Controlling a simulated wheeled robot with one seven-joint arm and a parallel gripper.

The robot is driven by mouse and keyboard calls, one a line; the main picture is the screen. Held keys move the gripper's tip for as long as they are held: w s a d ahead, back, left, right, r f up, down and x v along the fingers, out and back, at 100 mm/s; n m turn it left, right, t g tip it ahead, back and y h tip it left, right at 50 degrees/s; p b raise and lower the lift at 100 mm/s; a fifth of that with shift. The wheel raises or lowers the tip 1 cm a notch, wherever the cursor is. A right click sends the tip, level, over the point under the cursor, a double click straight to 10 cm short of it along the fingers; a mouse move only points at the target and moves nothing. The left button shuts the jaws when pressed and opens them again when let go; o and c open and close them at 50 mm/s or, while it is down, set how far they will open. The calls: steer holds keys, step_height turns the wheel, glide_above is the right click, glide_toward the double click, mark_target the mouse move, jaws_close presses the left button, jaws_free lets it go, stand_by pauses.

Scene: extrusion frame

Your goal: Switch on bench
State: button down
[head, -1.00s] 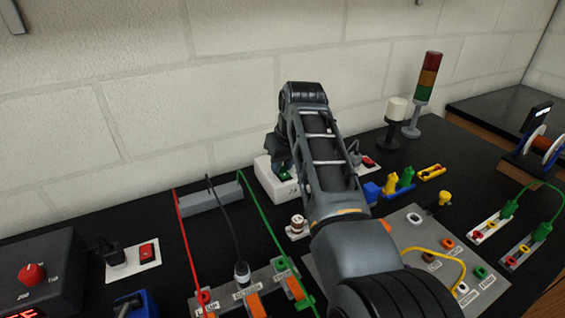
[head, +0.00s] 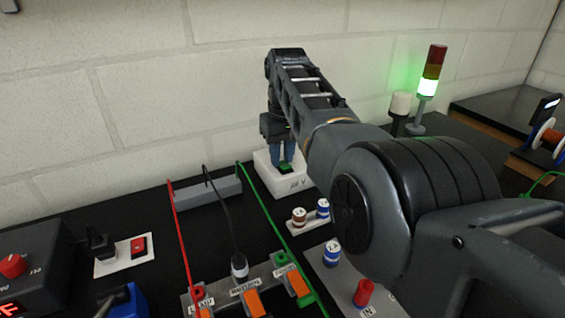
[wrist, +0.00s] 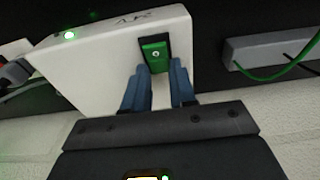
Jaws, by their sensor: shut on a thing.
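The white box marked with a voltage label (head: 270,181) stands on the black bench by the wall. A green rocker switch (wrist: 155,56) in a black frame is set in its face. A small green light (wrist: 69,35) glows on the box in the wrist view. My gripper (head: 284,165) is over the box, its blue fingers reaching down at the green switch. In the wrist view my gripper (wrist: 160,76) has its fingertips at both sides of the switch's lower end. The signal tower (head: 431,72) at the back right shows a lit green lower section.
A grey bar (head: 208,194) with red, black and green leads lies left of the box. A red switch on a white plate (head: 126,255) is at the left. Terminal posts (head: 311,215) stand in front of the box. My arm hides much of the right side.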

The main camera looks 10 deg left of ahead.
mark_target(283, 164)
stand_by(0.3)
steer(key=c, duration=0.9)
jaws_free()
steer(key=shift+s+d+r, duration=0.1)
steer(key=shift+s+r, duration=0.05)
steer(key=shift+r, duration=1.8)
steer(key=shift+s+d+r, duration=0.1)
steer(key=shift+s+r, duration=0.05)
steer(key=shift+r, duration=1.75)
